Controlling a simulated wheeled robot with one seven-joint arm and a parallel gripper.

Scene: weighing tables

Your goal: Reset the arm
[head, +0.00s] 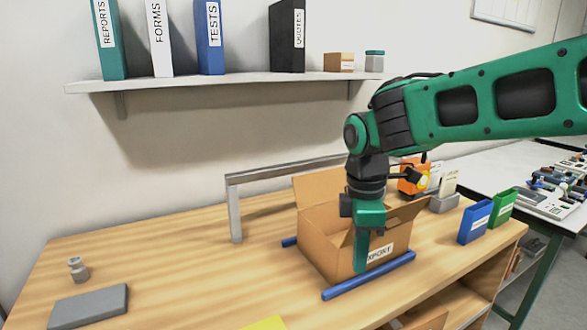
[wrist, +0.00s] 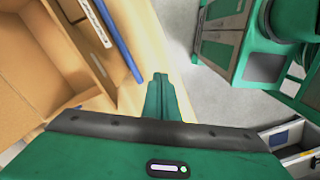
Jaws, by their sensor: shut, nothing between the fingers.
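My green arm reaches in from the right in the head view, and my gripper (head: 361,268) points down in front of an open cardboard box labelled EXPORT. The gripper is shut and empty. In the wrist view my gripper's fingers (wrist: 161,80) are together, over the table's front edge and beside a blue rail. The cardboard box (head: 318,240) stands on the wooden table (head: 180,255), with its flaps open and my gripper hiding part of its front. The box also shows in the wrist view (wrist: 40,75) at left.
Blue rails (head: 370,276) flank the box, and a grey metal frame (head: 235,205) stands behind it. Blue (head: 475,222) and green (head: 501,207) boxes stand at right. A metal weight (head: 78,270) and grey plate (head: 88,306) sit at left. A shelf of binders (head: 230,80) hangs above.

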